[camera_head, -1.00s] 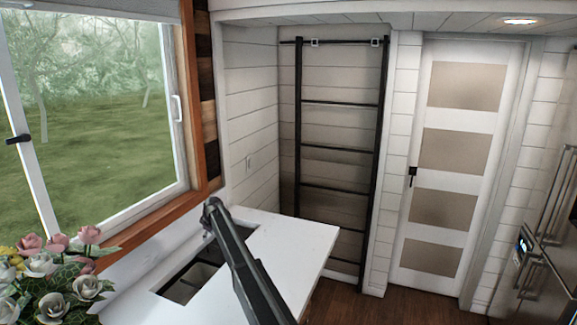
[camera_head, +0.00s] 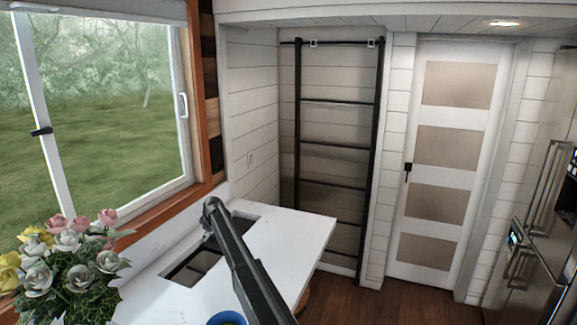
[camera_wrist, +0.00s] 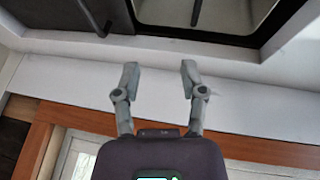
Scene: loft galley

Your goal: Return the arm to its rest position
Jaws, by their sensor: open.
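My arm rises from the bottom of the head view and reaches over the white counter (camera_head: 285,235) toward the sink (camera_head: 192,267). Its far end is near the window-side wall. My gripper is not clearly visible in the head view. In the wrist view my gripper (camera_wrist: 160,78) is open, its two fingers apart with nothing between them.
A flower bunch (camera_head: 68,262) stands at the lower left by the window (camera_head: 100,110). A blue round item (camera_head: 227,318) shows partly at the bottom edge. A black ladder (camera_head: 336,150), a door (camera_head: 450,160) and a steel fridge (camera_head: 540,235) are beyond. Wood floor lies right.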

